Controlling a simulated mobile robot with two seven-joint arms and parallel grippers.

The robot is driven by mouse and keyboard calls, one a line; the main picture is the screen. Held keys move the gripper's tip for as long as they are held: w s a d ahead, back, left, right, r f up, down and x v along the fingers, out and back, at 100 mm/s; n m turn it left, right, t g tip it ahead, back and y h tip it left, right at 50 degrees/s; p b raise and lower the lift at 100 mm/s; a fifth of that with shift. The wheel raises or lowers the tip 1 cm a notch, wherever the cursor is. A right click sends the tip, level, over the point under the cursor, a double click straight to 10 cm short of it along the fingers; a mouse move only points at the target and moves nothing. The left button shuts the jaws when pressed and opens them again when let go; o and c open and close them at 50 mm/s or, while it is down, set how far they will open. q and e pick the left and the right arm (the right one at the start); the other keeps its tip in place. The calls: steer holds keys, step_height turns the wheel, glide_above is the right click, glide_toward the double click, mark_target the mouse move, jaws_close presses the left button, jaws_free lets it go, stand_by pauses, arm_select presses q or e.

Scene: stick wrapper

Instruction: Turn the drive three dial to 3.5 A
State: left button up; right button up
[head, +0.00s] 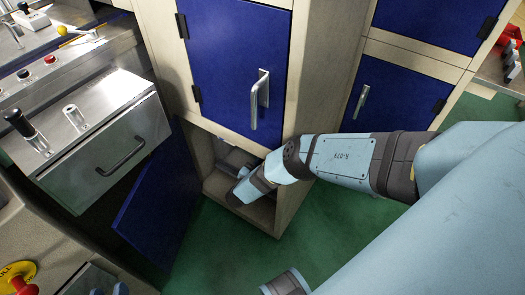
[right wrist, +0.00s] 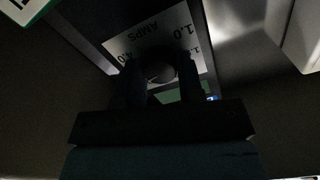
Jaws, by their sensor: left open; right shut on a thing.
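The dial (right wrist: 160,73) shows in the right wrist view as a small dark round knob in front of a pale scale plate (right wrist: 140,35). The plate appears upside down, with "AMPS", "1.0" and "4.0" legible. My right gripper (right wrist: 160,65) is shut on the dial, one dark finger on each side. The dial's pointer and setting are hidden. In the head view my right arm reaches into an open lower cabinet compartment (head: 222,187), and the dial is hidden there.
A blue door (head: 155,215) hangs open left of the compartment. A shut blue door with a handle (head: 258,100) is above it. A metal console with a drawer (head: 110,135) and levers stands at left. A red knob on yellow (head: 25,285) is lower left. Green floor (head: 230,250) is clear.

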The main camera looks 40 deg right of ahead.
steer(key=shift+m, duration=0.4)
arm_select(q)
steer(key=shift+a, duration=0.1)
arm_select(e)
steer(key=o, duration=0.9)
arm_select(q)
steer(key=shift+s+a+f+g+y+p, duration=0.2)
steer(key=shift+f+p, duration=0.05)
steer(key=shift+f, duration=0.2)
steer(key=shift+s+a+f+g+y+p, duration=0.2)
steer(key=shift+f, duration=0.2)
arm_select(e)
steer(key=shift+v, duration=7)
steer(key=shift+d, duration=0.1)
